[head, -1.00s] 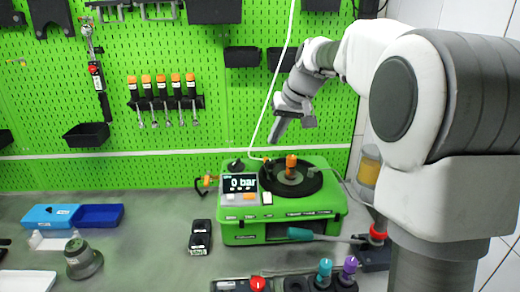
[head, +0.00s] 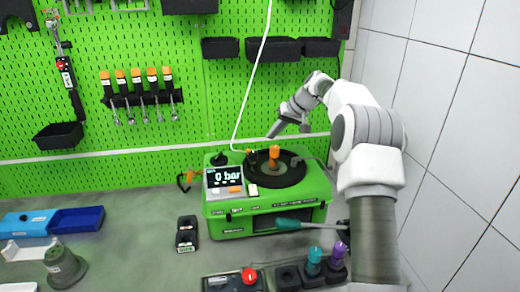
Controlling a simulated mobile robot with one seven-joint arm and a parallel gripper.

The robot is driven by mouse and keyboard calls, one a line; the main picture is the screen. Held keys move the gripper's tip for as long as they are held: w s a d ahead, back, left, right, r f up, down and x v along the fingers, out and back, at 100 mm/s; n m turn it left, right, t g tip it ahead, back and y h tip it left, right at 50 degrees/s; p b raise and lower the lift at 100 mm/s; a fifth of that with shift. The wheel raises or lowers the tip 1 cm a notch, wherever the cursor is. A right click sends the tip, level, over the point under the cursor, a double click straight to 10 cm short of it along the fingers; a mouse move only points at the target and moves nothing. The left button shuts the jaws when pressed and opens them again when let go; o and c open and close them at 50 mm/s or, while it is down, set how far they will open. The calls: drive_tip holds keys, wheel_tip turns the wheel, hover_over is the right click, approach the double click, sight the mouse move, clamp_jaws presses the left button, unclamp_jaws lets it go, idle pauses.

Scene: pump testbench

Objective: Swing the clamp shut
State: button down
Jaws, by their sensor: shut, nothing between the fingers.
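The green pump test bench (head: 225,222) stands on the grey worktop, with a round black plate (head: 294,178) on top. An upright orange piece (head: 274,155) stands on the plate. A black-and-orange hook-like part (head: 188,178) sits at the bench's left side. A lever with a teal handle (head: 289,224) lies along its front. Which of these is the clamp, and how it is set, I cannot tell. My gripper (head: 271,134) is shut and empty, pointing down-left above the back of the bench, apart from the orange piece.
A white hose (head: 252,75) hangs in front of the green pegboard (head: 225,110), left of my gripper. A black handheld device (head: 187,234) lies left of the bench. Teal (head: 314,262) and purple (head: 337,255) knobbed parts stand in front. A tiled wall (head: 440,130) bounds the right.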

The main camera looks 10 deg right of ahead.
drive_tip(key=shift+w+f, duration=0.1)
idle(0.3)
drive_tip(key=p+x, duration=0.2)
drive_tip(key=x, duration=0.8)
